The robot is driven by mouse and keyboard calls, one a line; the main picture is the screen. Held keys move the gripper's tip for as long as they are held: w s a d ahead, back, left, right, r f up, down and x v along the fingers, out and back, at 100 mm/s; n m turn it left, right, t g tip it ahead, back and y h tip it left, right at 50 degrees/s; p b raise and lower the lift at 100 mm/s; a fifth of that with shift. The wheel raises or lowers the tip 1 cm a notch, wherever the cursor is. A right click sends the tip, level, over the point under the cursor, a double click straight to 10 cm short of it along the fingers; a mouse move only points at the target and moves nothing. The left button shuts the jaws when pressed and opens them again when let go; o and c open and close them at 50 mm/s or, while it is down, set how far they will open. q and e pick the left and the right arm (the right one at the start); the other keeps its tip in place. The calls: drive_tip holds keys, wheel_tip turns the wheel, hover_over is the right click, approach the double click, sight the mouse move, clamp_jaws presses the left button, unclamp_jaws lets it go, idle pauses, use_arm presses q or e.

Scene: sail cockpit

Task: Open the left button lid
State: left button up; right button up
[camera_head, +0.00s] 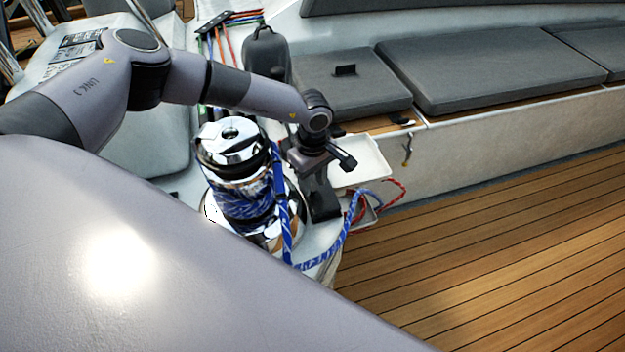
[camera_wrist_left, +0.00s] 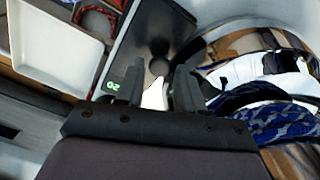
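The chrome winch (camera_head: 232,150) has blue rope wrapped round its drum. My left gripper (camera_head: 322,205) points down just right of it, and its fingertips are hard to make out there. In the left wrist view my left gripper (camera_wrist_left: 148,88) has its two dark fingers apart, with nothing seen held between them. Just beyond the fingertips is a black panel (camera_wrist_left: 135,45) with a small round dark piece (camera_wrist_left: 158,68), possibly a button lid. I cannot tell whether it is open or shut, or whether a finger touches it. My right gripper is not in view.
A white tray-like lid (camera_head: 362,162) stands right of the gripper, above red and blue rope tails (camera_head: 388,190). The tray also fills the upper left of the wrist view (camera_wrist_left: 60,45). Grey cushions (camera_head: 480,65) line the bench. The wooden floor (camera_head: 500,240) is clear.

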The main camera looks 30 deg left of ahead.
use_arm(q)
drive_tip(key=shift+f, duration=0.5)
clamp_jaws()
